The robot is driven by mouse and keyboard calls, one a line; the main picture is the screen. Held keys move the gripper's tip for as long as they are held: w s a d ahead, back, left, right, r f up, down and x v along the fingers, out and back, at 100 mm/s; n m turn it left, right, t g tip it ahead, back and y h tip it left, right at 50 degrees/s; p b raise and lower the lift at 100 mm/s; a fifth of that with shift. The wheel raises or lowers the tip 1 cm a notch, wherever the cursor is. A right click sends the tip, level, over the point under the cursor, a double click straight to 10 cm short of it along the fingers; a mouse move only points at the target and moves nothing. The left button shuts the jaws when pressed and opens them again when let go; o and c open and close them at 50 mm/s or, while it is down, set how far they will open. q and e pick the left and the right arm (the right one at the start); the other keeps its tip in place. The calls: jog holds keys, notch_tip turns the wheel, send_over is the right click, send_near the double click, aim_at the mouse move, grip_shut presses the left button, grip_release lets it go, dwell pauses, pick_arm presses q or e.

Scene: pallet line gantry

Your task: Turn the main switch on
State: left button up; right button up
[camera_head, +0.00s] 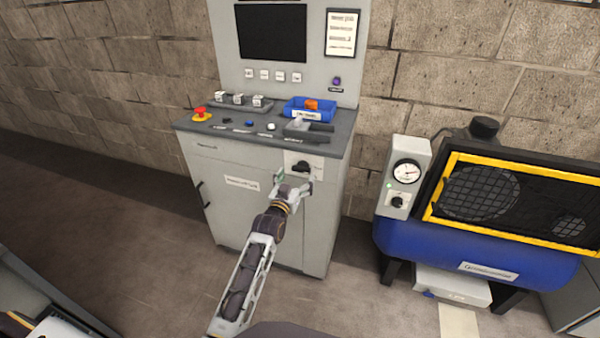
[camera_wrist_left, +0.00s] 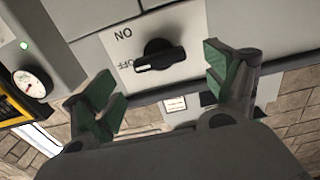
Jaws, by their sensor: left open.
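The main switch (camera_head: 302,168) is a black rotary knob on a pale plate, on the front of the grey control cabinet at its upper right. My left gripper (camera_head: 294,182) is open and empty in front of the switch. In the left wrist view its green-padded fingers (camera_wrist_left: 163,88) are spread to either side of the knob, apparently apart from it. My right gripper is not in view.
The grey cabinet's top (camera_head: 222,126) holds a red emergency button (camera_head: 201,114), other buttons and a blue bin (camera_head: 296,111). A blue compressor (camera_head: 440,249) with a gauge (camera_head: 407,171) stands at the right.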

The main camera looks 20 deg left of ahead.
aim_at(300, 170)
pick_arm(q)
jog(key=shift+w, duration=2.1)
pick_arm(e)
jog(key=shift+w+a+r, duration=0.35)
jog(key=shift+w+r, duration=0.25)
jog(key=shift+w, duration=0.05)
